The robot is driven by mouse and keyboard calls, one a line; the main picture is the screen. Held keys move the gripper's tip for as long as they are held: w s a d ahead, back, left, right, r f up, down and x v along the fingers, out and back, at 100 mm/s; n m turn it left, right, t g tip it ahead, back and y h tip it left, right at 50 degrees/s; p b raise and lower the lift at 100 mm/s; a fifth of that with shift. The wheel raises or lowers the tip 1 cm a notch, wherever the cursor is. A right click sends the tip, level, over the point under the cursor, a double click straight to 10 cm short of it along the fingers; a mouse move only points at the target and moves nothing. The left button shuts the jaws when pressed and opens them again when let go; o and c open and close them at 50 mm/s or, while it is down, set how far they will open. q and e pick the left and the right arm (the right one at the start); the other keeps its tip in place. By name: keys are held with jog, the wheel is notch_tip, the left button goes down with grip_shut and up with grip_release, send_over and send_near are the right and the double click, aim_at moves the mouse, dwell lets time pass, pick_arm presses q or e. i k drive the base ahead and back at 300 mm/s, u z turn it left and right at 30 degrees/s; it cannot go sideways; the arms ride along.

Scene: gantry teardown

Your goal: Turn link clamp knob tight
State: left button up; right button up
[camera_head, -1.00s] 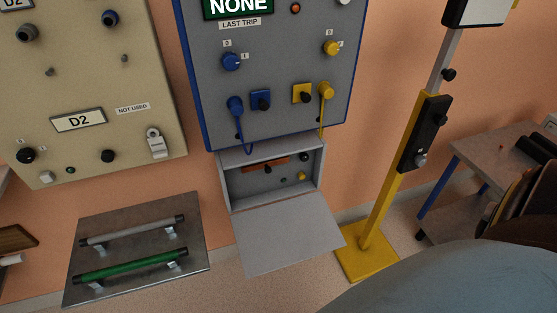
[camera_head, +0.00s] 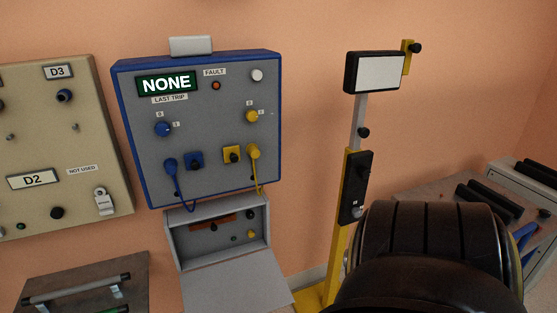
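Below the blue-edged panel (camera_head: 220,120) is a small grey box (camera_head: 174,243) with its front flap (camera_head: 235,287) hanging open. Inside is a reddish-brown bar (camera_head: 200,219) with a small black knob (camera_head: 213,227) just under it. Neither gripper is in view. A large dark ribbed part of my own arm fills the lower right.
A beige panel (camera_head: 85,140) is on the left, above a metal plate with handles (camera_head: 50,275). A yellow post (camera_head: 340,250) carrying a black box (camera_head: 355,185) and a white-faced board (camera_head: 376,73) stands right of the grey box. A bench (camera_head: 425,195) is at the right.

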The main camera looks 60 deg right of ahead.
aim_at(249, 215)
jog(key=k, duration=0.4)
jog(key=z, duration=0.85)
